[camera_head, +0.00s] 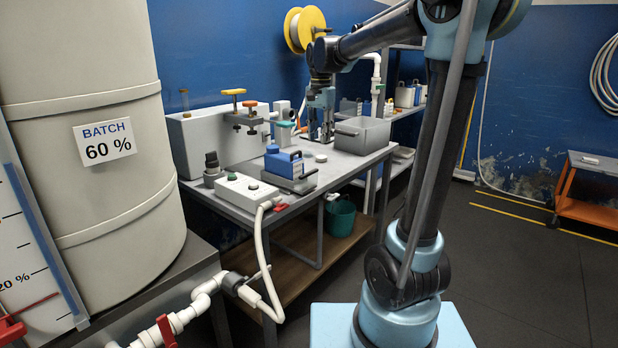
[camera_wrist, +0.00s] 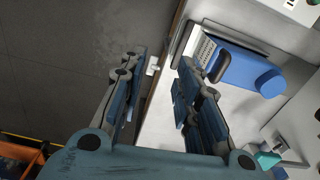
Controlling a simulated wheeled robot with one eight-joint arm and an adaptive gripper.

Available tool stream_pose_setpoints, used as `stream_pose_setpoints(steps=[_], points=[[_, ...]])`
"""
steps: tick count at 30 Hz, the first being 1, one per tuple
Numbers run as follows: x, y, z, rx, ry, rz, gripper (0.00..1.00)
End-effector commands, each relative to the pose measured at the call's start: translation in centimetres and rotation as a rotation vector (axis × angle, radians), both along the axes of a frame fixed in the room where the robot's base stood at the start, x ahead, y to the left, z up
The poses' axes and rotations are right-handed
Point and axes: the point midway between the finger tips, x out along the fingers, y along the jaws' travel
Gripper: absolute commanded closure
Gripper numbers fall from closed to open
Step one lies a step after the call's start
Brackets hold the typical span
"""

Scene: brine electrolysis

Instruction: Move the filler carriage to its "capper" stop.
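A blue jug (camera_head: 284,163) sits on a dark grey plate (camera_head: 297,184) on the workbench, just right of a white control box. This appears to be the filler carriage; I cannot read any stop label, so the "capper" stop is not identified. A small white fitting (camera_wrist: 153,66) shows in the gap, lower down. In the head view my gripper (camera_head: 320,128) is beyond the jug.
The control box (camera_head: 246,189) has a white hose at the near bench edge. A grey bin (camera_head: 362,135) stands on the far right of the bench. A grey machine with orange-topped knobs (camera_head: 215,135) stands behind. A green bucket (camera_head: 340,216) is below.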

Motion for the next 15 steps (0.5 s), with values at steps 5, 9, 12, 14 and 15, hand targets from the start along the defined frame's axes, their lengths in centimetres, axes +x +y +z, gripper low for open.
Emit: stream_pose_setpoints(steps=[5, 9, 12, 14, 15], points=[[2.5, 2.7, 0.5, -0.005, 0.015, -0.050, 0.70], [3.2, 3.5, 0.5, -0.007, 0.019, -0.069, 0.70], [3.2, 3.7, 0.0, -0.007, 0.021, -0.073, 0.70], [3.2, 3.6, -0.6, -0.007, 0.021, -0.073, 0.70], [3.2, 3.6, -1.2, -0.007, 0.021, -0.073, 0.70]])
